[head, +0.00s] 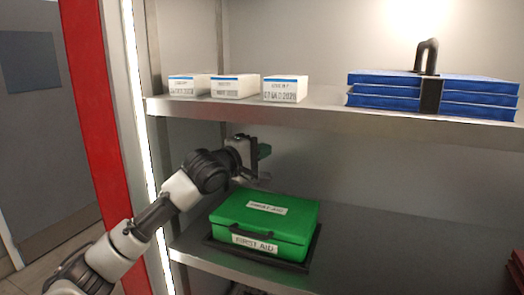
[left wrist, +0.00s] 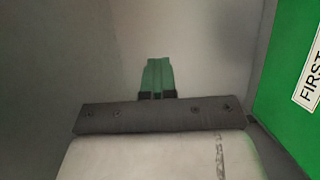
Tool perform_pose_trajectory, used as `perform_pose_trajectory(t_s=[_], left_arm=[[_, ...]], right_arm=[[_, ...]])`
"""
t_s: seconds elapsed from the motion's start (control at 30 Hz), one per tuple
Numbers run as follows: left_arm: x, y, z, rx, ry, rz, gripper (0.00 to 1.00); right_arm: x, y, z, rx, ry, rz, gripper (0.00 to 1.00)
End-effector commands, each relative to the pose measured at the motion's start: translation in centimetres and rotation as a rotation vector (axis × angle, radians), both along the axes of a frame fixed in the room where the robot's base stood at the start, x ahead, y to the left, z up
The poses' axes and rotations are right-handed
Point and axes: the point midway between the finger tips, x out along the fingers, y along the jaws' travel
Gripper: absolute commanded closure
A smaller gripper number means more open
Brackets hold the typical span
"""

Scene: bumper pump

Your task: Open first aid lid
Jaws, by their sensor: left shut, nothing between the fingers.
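The green first aid box (head: 280,225) sits on the lower shelf with its lid shut, a white label on top and another on its front. A dark handle lies along its front side. Its green side and part of a label show at the right edge of the left wrist view (left wrist: 285,85). My left gripper (head: 264,151) is above and behind the box, near the back wall, apart from it. Its green fingertips are together and empty in the left wrist view (left wrist: 157,75). My right gripper is not in view.
The upper shelf (head: 325,112) above holds several white boxes (head: 235,86) and strapped blue cases (head: 472,92). A lit post (head: 150,180) stands at left.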

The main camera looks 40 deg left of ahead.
Motion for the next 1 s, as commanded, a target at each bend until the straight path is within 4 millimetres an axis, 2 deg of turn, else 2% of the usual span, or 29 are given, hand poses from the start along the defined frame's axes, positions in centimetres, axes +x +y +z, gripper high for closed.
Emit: perform_pose_trajectory(t_s=[0.57, 0.8, 1.0], left_arm=[[0.00, 0.00, 0.00, 0.000, 0.000, 0.000, 0.99], [0.00, 0.00, 0.00, 0.000, 0.000, 0.000, 0.63], [0.00, 0.00, 0.00, 0.000, 0.000, 0.000, 0.62]], right_arm=[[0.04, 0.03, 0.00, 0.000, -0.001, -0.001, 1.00], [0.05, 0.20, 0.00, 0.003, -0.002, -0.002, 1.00], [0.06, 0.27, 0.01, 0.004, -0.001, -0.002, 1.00]])
